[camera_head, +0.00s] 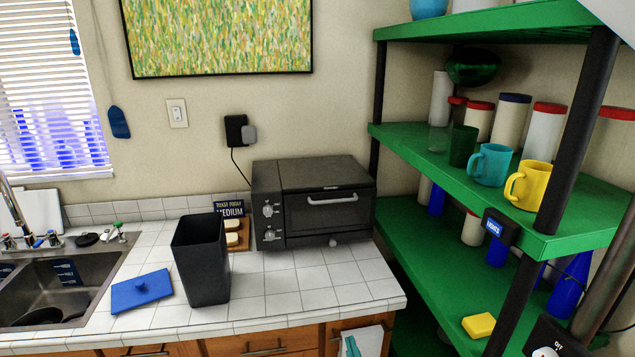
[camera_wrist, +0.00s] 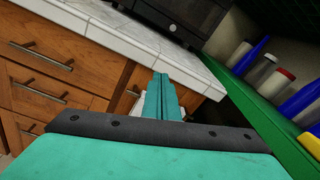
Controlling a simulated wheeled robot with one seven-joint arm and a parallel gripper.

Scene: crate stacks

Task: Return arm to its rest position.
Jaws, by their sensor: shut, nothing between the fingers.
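My gripper (camera_wrist: 163,92) shows in the wrist view with its teal fingers together and nothing between them. It is in front of the wooden cabinet fronts, below the counter edge, with the green shelf to its right. In the head view a small teal piece, apparently the tips of my gripper (camera_head: 351,347), shows at the bottom edge in front of a white cloth (camera_head: 371,341). Most of the arm is out of view.
The tiled counter (camera_head: 275,307) bears a black bin (camera_head: 201,262), a blue lid-like piece (camera_head: 141,290) and a toaster oven (camera_head: 315,203). A sink (camera_head: 55,285) is at left. The green shelf unit (camera_head: 425,265) with mugs and jars stands close at right. Cabinet drawers (camera_wrist: 45,90) are near the gripper.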

